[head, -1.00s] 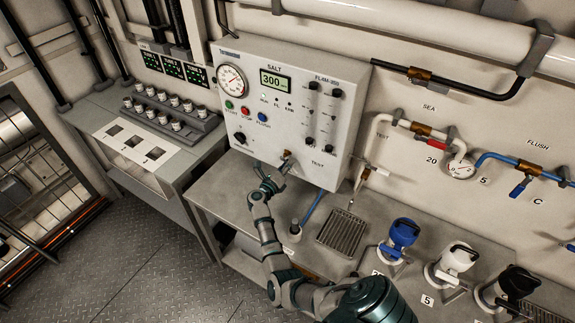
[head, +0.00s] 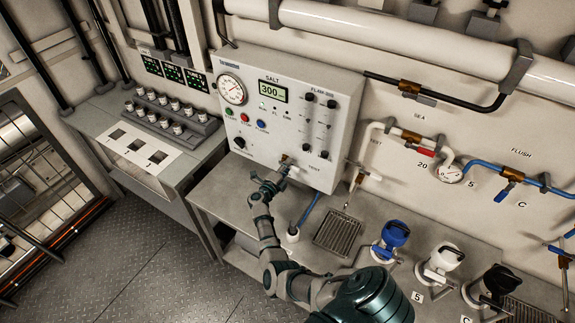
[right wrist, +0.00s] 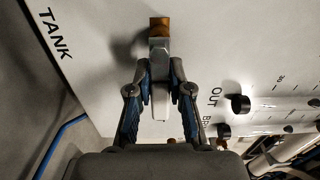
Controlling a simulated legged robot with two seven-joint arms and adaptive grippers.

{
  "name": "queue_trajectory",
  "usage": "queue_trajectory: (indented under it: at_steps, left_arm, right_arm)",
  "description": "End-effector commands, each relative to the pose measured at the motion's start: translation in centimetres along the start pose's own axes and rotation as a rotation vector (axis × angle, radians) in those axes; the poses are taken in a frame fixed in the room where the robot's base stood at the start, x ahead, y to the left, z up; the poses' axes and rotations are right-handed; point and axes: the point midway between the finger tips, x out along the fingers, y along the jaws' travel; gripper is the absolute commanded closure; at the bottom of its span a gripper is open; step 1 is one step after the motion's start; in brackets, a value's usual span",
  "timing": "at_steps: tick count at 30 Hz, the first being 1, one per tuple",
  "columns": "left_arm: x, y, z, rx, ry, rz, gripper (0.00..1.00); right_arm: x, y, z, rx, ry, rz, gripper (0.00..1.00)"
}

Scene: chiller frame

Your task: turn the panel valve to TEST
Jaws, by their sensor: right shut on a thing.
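The panel valve is a small brass fitting (head: 284,158) at the lower edge of the white control panel (head: 335,130). Its brass part also shows at the top of the right wrist view (right wrist: 160,27), with a pale handle (right wrist: 160,98) extending from it toward my wrist. My right gripper (head: 277,178) is at the valve, below the brass fitting. In the right wrist view its fingers (right wrist: 160,85) are closed around the pale handle. A TANK label (right wrist: 55,33) shows at the upper left there. My left gripper is not in view.
The grey bench (head: 235,195) lies below the panel, with a drain grate (head: 340,232). Blue (head: 391,238) and white (head: 443,262) capped fixtures stand to the right. Pipes with valves, including a red handle (head: 424,152), run along the right wall.

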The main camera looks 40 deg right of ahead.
Motion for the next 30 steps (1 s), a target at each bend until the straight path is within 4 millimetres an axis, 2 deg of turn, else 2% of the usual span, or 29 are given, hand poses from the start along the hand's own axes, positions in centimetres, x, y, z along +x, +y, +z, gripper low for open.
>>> queue_trajectory:
  at_steps: [18,19,22,30]
  left_arm:
    - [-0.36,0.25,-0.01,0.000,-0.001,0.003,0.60]
    - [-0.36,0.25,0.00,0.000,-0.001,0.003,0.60]
    - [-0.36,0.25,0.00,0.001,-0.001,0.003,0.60]
    - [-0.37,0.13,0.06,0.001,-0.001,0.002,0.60]
  right_arm:
    - [-0.02,-0.35,0.19,-0.050,-0.006,-0.004,1.00]
    - [-0.02,-0.36,0.19,-0.050,-0.005,-0.004,0.78]
    - [-0.01,-0.36,0.15,-0.049,-0.004,-0.004,0.54]
    - [-0.06,-0.28,0.01,-0.047,-0.002,-0.003,0.54]
